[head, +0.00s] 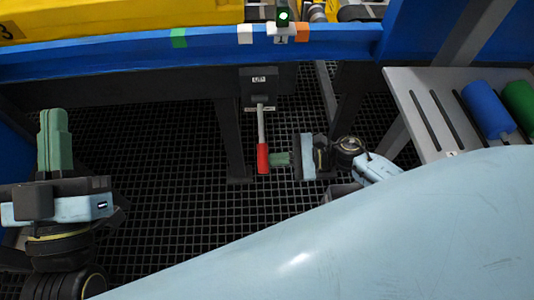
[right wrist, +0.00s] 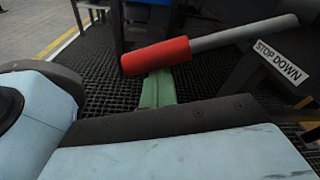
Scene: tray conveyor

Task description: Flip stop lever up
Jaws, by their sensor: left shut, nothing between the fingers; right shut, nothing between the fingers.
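The stop lever is a grey rod with a red grip (head: 263,158), hanging down from a dark bracket (head: 259,90) under the blue rail. In the right wrist view the red grip (right wrist: 155,57) crosses the tips of my green fingers, beside a "STOP DOWN" label (right wrist: 279,62). My right gripper (head: 281,159) is shut and empty, its fingertips right beside the red grip on its right side. I cannot tell whether they touch it. My left gripper (head: 53,140) is shut and empty at the far left, fingers pointing away, well apart from the lever.
A blue rail (head: 120,56) with coloured markers spans the back, with a yellow tray (head: 130,18) above it. A grey slotted rack (head: 428,110) with a blue cylinder (head: 487,110) and a green cylinder (head: 520,103) stands at right. Black grid floor lies below the lever.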

